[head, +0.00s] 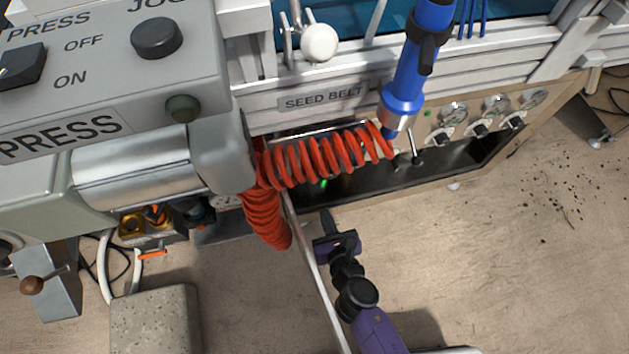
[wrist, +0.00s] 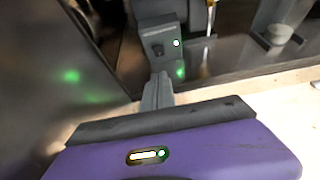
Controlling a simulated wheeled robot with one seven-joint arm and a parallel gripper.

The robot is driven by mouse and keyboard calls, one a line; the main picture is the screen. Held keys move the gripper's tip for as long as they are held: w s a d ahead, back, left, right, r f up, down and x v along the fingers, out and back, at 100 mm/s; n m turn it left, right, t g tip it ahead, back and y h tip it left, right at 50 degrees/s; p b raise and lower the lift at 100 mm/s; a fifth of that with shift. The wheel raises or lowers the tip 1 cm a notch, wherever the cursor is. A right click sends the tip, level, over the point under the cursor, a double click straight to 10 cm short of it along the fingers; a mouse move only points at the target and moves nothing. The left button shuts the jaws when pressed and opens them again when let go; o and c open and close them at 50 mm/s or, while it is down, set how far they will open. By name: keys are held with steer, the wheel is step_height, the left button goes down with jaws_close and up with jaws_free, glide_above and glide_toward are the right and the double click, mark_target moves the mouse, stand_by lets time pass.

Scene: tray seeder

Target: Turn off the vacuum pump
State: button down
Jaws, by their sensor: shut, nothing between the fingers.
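In the wrist view a small grey box (wrist: 156,36) with a lit green lamp and a small dark switch-like spot (wrist: 158,50) stands straight ahead. I take it to be the vacuum pump's switch box; no label is readable. My gripper (wrist: 158,82) is shut and empty, its tips pointing at the box just below the switch. I cannot tell whether they touch it. In the head view my gripper (head: 327,217) is low under the machine's front edge, below the red coiled hose (head: 320,160). A green glow (head: 323,183) shows there; the hose hides most of the box.
The red hose hangs close above my gripper, and a thin pale rod or tube (head: 313,262) runs beside it. A grey press panel (head: 110,60) is at upper left. Gauges (head: 495,103) line the frame at right. Floor at lower right is mostly clear.

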steer(key=b+x, duration=0.4)
steer(key=x, duration=0.5)
steer(key=shift+w+a+f, duration=0.1)
steer(key=shift+w+f, duration=0.05)
steer(key=shift+f, duration=0.05)
steer(key=w, duration=0.3)
steer(key=shift+w+a+r+b, duration=0.15)
steer(key=shift+w+a+b, duration=0.05)
steer(key=shift+a+b, duration=0.15)
steer(key=shift+w+a+r, duration=0.1)
steer(key=shift+w, duration=0.45)
steer(key=shift+w+a+r, duration=0.1)
steer(key=shift+w+r, duration=0.05)
steer(key=shift+w, duration=0.15)
steer(key=shift+r+p, duration=0.15)
steer(key=shift+p, duration=0.15)
steer(key=shift+r+p, duration=0.65)
steer(key=shift+p, duration=0.1)
steer(key=shift+s, duration=0.1)
